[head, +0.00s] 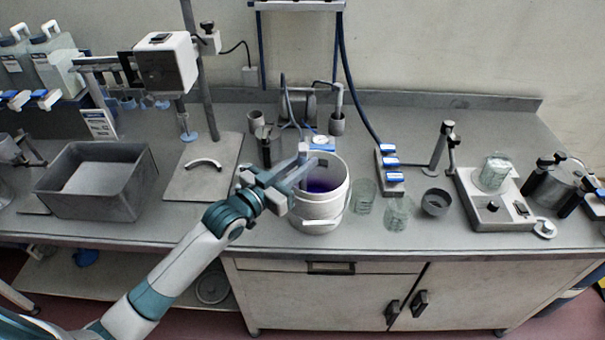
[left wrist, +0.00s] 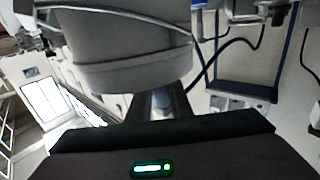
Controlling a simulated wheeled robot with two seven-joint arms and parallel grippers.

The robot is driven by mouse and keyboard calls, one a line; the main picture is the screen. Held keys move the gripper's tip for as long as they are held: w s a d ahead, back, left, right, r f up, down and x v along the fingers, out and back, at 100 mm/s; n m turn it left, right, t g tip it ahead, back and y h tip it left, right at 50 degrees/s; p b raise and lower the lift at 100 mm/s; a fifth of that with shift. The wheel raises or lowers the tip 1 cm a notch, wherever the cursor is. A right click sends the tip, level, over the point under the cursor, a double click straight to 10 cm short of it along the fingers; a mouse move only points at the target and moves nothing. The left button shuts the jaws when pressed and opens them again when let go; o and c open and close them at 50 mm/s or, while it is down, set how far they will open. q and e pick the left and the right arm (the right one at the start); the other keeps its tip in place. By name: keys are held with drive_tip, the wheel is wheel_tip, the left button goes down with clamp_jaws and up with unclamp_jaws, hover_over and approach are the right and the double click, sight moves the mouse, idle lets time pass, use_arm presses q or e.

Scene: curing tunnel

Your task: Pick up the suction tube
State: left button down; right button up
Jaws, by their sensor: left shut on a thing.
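The suction tube (head: 303,150) is a slim light grey piece, its top showing upright at the near left rim of a white bucket (head: 318,208). The bucket holds dark purple liquid, and the tube's lower part is hidden. My left gripper (head: 299,173) reaches over the bucket's left rim and is shut on the tube. In the left wrist view, a small bluish-grey round piece (left wrist: 162,100) sits between the dark fingers, with the bucket (left wrist: 120,50) and its wire handle close beyond. My right gripper is not in view.
Glass beakers (head: 398,213) and a small grey cup (head: 436,202) stand right of the bucket. A stand with a white box (head: 166,64) and a grey bin (head: 97,180) are to the left. A blue hose (head: 352,85) hangs behind. Bench space at the front is mostly clear.

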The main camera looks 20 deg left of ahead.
use_arm(q)
wheel_tip(320, 180, up, 10)
drive_tip(key=shift+f+b, duration=0.15)
drive_tip(key=shift+b, duration=0.8)
drive_tip(key=shift+r+p, duration=0.5)
drive_tip(key=shift+p, duration=0.1)
wheel_tip(320, 180, up, 3)
drive_tip(key=p, duration=0.2)
drive_tip(key=shift+f+p, duration=0.2)
drive_tip(key=shift+p, duration=0.2)
drive_tip(key=shift+r+p, duration=1.2)
drive_tip(key=shift+p, duration=0.15)
